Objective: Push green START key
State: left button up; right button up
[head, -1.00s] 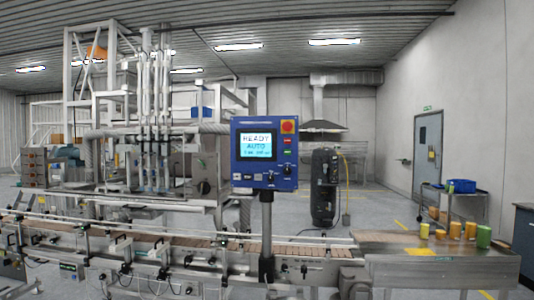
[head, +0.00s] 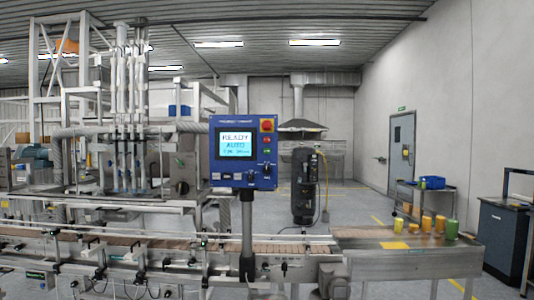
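A red emergency button (head: 266,125) on a yellow plate is at the upper right of the panel. Below it are a small red key (head: 266,140) and a small green key (head: 267,152), too small for any lettering to be read. Black knobs sit lower on the panel. Neither of my grippers is in view.
A conveyor (head: 150,250) runs across the front below the panel. A steel table (head: 400,244) at right holds several yellow and green cups (head: 427,223). The piston filler (head: 122,120) stands at left. A cart (head: 440,195) and dark cabinet (head: 503,238) are farther right.

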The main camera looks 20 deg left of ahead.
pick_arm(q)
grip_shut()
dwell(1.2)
